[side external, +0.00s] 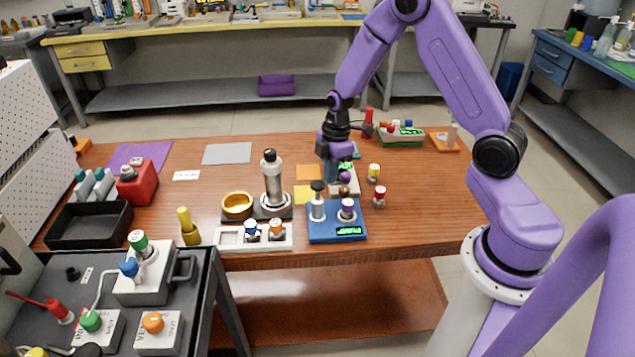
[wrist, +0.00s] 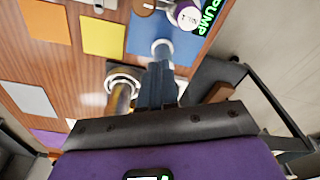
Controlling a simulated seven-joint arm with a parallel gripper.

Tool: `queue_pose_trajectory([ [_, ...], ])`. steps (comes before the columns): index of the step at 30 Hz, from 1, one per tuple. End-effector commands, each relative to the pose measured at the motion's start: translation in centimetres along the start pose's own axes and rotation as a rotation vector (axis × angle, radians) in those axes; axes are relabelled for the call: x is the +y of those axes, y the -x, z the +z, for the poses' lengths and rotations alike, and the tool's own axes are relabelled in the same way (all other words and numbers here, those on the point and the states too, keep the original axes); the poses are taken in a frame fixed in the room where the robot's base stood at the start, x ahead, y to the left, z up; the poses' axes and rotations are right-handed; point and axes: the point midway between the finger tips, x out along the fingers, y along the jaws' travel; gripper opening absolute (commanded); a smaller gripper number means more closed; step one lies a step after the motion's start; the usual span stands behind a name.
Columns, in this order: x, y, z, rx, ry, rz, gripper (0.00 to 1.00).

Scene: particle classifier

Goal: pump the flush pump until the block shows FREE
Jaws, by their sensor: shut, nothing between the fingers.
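The blue block (side external: 325,236) stands near the front edge of the wooden table. It carries the flush pump, a pale cylinder with a black knob (side external: 317,187), and a purple-topped vial (side external: 347,208). Its small green display (side external: 350,231) reads PUMP in the wrist view (wrist: 209,16). My gripper (side external: 332,180) is shut and empty, pointing down just above and behind the block, near the knob. In the wrist view my shut fingers (wrist: 161,72) cover part of the pump, whose pale round end (wrist: 162,46) shows past them. I cannot tell whether they touch it.
A tall metal cylinder (side external: 273,185) and a gold bowl (side external: 237,205) stand left of the block. A white rack (side external: 230,240) with two capped vials sits beside it. Red-capped (side external: 379,196) and yellow-capped (side external: 374,173) vials stand to the right.

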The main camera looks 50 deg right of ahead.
Motion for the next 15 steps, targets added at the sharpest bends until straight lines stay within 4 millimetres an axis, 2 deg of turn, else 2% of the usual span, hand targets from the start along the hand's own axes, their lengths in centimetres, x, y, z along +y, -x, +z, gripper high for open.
queue_pose_trajectory([
  [5,0.1,2.1,0.0,0.002,-0.001,0.003,0.00],
  [15,0.1,8.6,0.0,0.001,0.000,0.006,0.00],
])
